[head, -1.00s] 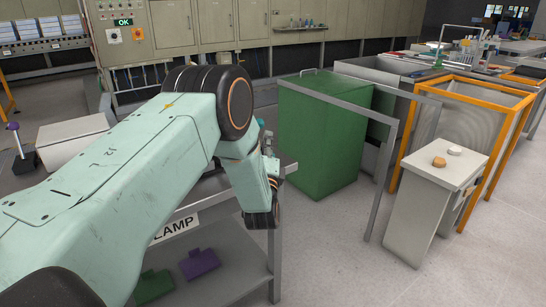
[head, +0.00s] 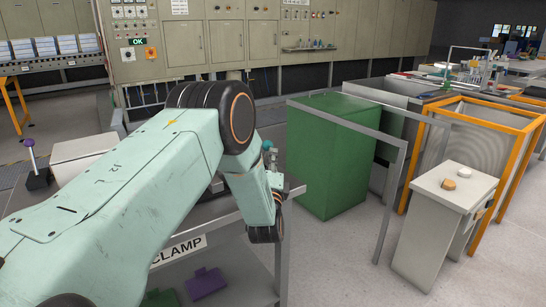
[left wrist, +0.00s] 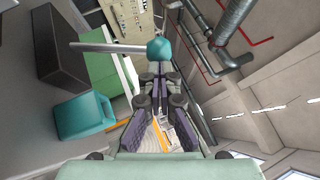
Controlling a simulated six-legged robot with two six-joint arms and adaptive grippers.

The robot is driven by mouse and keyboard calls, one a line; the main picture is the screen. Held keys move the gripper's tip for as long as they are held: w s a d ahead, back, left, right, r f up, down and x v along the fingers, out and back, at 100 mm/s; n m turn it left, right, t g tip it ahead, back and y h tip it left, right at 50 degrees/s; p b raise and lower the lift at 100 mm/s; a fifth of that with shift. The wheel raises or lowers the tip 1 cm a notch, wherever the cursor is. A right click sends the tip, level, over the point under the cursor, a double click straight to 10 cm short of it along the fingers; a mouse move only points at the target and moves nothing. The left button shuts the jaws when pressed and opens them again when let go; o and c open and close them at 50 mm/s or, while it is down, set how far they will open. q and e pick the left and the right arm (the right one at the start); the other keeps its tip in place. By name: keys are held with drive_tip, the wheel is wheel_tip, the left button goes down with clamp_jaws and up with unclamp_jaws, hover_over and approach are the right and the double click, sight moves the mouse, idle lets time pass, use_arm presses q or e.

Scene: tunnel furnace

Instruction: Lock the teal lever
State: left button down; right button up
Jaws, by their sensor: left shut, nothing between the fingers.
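The teal lever shows in the left wrist view as a metal rod ending in a teal knob (left wrist: 160,49). The rod runs left from the knob. In the head view a small part of the teal knob (head: 267,145) shows just behind my left arm; the rest of the lever is hidden. My left gripper (left wrist: 160,80) is shut and empty, its fingertips close to the knob. I cannot tell whether they touch it. In the head view the left gripper (head: 277,182) is partly hidden by its own wrist. My right gripper is not in view.
A grey cart labelled CLAMP (head: 178,249) stands below my left arm, with a purple piece (head: 207,284) on its lower shelf. A green cabinet (head: 330,160) and a white pedestal (head: 437,225) stand to the right. A purple-knobbed lever (head: 29,144) is at the left.

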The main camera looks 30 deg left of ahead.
use_arm(q)
drive_tip(key=shift+r, duration=0.15)
drive_tip(key=shift+w+a+r+n+g+p, duration=0.15)
drive_tip(key=shift+a+r+n+g+p, duration=0.2)
drive_tip(key=shift+p, duration=0.6)
drive_tip(key=w+a+r+n+g+h+p, duration=0.3)
drive_tip(key=a+p, duration=0.7)
drive_tip(key=p, duration=0.4)
drive_tip(key=w+n+g+h, duration=0.1)
drive_tip(key=n+g, duration=0.1)
drive_tip(key=g, duration=0.1)
drive_tip(key=shift+r+h+p, duration=0.15)
drive_tip(key=shift+h+p, duration=0.15)
drive_tip(key=shift+p, duration=0.05)
drive_tip(key=shift+r, duration=0.1)
